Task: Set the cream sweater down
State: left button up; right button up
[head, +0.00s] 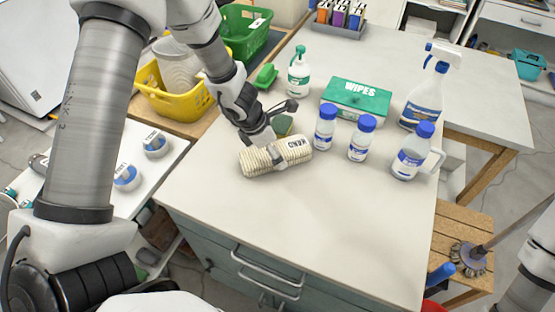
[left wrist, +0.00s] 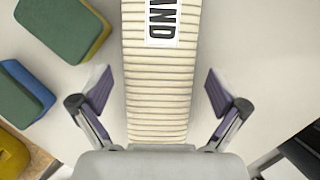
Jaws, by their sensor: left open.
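The cream sweater (head: 262,161) is a ribbed, rolled bundle with a white label and dark lettering. It lies on the white tabletop in the head view. In the left wrist view the sweater (left wrist: 158,85) runs up the middle of the picture. My left gripper (head: 277,152) is at the sweater. In the left wrist view my left gripper (left wrist: 160,95) is open, one finger on each side of the sweater, with gaps between fingers and cloth. My right gripper is not in view; only part of my right arm shows at the right edge.
A green wipes box (head: 357,97), several blue-capped bottles (head: 362,138) and a spray bottle (head: 426,92) stand right of the sweater. A green-topped sponge (head: 283,124) lies just behind it. A yellow basket (head: 180,98) is at the back left. The front tabletop is clear.

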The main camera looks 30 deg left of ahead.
pick_arm(q)
jog(key=shift+w+d+f, duration=0.2)
jog(key=shift+d+f, duration=0.1)
jog(key=shift+f, duration=0.3)
jog(key=shift+a, duration=0.15)
jog(key=shift+s+a, duration=0.1)
jog(key=shift+c, duration=1.3)
jog(key=shift+r, duration=0.15)
jog(key=c, duration=1.3)
